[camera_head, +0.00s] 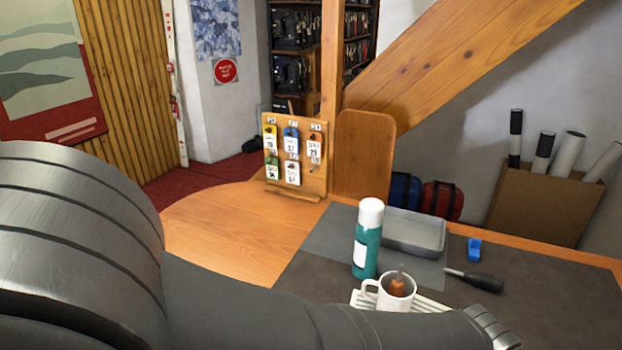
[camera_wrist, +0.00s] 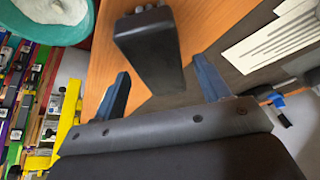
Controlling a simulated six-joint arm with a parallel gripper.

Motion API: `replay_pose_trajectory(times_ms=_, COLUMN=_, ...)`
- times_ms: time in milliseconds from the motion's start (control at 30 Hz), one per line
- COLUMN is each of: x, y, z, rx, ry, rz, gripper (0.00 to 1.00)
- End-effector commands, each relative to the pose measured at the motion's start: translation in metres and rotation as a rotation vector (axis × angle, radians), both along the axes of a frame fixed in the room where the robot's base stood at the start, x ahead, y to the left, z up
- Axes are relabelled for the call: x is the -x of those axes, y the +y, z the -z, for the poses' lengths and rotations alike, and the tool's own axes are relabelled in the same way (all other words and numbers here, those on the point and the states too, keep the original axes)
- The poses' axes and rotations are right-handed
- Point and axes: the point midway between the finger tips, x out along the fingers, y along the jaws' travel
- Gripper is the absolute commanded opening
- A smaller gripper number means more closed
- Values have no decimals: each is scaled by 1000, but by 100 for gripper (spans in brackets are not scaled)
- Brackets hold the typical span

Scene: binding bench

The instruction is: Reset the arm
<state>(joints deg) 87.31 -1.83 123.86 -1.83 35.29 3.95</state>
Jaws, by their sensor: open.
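My gripper (camera_wrist: 161,68) shows in the wrist view with its two blue fingers spread apart. A dark grey block-like object (camera_wrist: 148,45) appears beyond and partly between the fingers, over the wooden bench top (camera_wrist: 195,25). I cannot tell what this object is, or whether a finger touches it. No object is clamped between the fingers. In the head view my grey arm reaches across the front of the bench from the left. The gripper itself is out of sight there.
Near the arm are a teal bottle (camera_head: 366,245), a white mug (camera_head: 398,300) with a tool inside, a grey tray (camera_head: 428,240), a blue item (camera_head: 474,249) and a black-handled tool (camera_head: 482,281). A tag board (camera_head: 313,185) stands behind. The bench's left part is clear.

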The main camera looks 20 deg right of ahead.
Motion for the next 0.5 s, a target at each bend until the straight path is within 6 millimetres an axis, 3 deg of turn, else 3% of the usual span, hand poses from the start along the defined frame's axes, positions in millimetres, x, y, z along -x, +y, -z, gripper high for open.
replay_pose_trajectory(times_ms=267, x=0, y=-9, z=27, rx=-2, ry=0, rz=0, gripper=69)
replay_pose_trajectory(times_ms=500, x=0, y=-9, z=13, rx=1, ry=0, rz=0, gripper=69)
